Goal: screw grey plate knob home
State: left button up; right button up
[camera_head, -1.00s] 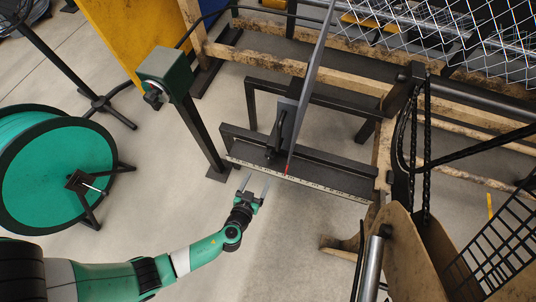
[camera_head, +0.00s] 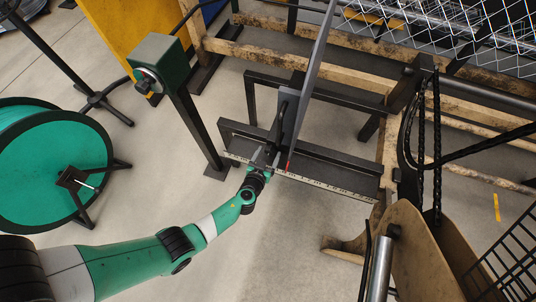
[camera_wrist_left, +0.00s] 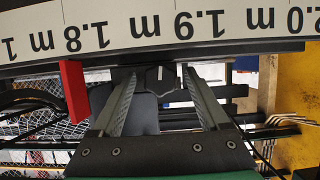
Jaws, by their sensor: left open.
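The grey plate (camera_head: 312,68) stands upright across the dark rail, its lower end by the measuring scale (camera_head: 330,187). My left gripper (camera_head: 265,157) is at the rail's front edge, just left of the plate's lower end. In the left wrist view the gripper (camera_wrist_left: 159,84) is open, one finger on each side of a dark faceted knob (camera_wrist_left: 160,77) under the scale's edge. I cannot tell whether the fingers touch it. In the head view the knob is not clearly visible near the gripper. My right gripper is not in view.
A red pointer (camera_wrist_left: 73,92) hangs by the scale close to the left finger in the wrist view. A green box on a post (camera_head: 160,62) and a green reel (camera_head: 50,170) stand left. A wooden frame and chain-link mesh (camera_head: 450,30) lie behind. Floor in front is clear.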

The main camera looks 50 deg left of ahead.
pick_arm(q)
grip_shut()
dwell(0.4)
jog(key=shift+w+d+m+g+y, duration=0.1)
jog(key=shift+m+g+y, duration=0.4)
jog(key=shift+m, duration=0.6)
jog(key=shift+m+y, duration=1)
jog(key=shift+m, duration=0.2)
grip_release()
